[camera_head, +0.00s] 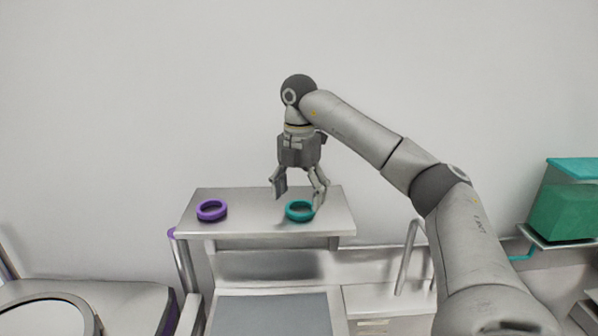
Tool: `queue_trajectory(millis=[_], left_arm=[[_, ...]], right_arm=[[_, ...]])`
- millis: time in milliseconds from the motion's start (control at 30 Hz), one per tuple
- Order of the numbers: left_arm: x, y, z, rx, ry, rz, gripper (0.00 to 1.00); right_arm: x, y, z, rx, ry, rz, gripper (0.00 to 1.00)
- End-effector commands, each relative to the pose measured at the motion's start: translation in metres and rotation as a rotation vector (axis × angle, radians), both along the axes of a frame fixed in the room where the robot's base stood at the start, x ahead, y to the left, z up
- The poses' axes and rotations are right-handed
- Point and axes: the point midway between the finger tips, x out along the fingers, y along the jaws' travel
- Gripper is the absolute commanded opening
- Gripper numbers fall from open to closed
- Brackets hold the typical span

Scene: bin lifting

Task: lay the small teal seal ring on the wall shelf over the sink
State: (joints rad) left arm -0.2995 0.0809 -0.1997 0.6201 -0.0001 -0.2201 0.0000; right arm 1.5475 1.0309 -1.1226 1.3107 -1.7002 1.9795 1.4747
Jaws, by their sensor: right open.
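The small teal seal ring (300,218) lies flat on the right half of the metal wall shelf (250,222), close to its front edge. My right gripper (299,196) is open, pointing down just above and behind the ring. Its right finger overlaps the ring's right rim in the picture; I cannot tell whether they touch. Nothing is held between the fingers. My left gripper is not in view.
A purple ring (211,210) lies on the left part of the shelf. Below is the sink area (270,312). A round-topped metal unit (45,316) stands at lower left, and a teal container (566,208) at right. The shelf's middle is clear.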

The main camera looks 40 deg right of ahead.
Motion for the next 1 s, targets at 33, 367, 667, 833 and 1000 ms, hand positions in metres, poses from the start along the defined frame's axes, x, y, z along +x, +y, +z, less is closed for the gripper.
queue_trajectory(millis=[33,367,667,833,1000], left_arm=[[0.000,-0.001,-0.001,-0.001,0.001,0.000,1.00],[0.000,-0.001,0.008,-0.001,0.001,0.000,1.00],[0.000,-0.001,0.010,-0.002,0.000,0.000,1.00],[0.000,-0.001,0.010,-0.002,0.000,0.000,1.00],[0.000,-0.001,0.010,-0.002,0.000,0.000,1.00]], right_arm=[[0.001,0.000,0.009,-0.001,-0.004,0.001,0.77],[0.001,0.000,0.059,-0.001,-0.004,0.000,0.77],[0.000,0.000,0.087,-0.002,-0.002,0.002,0.77],[0.000,0.000,0.094,-0.001,-0.001,0.001,0.77],[0.000,0.000,0.095,-0.001,0.000,0.001,0.77]])
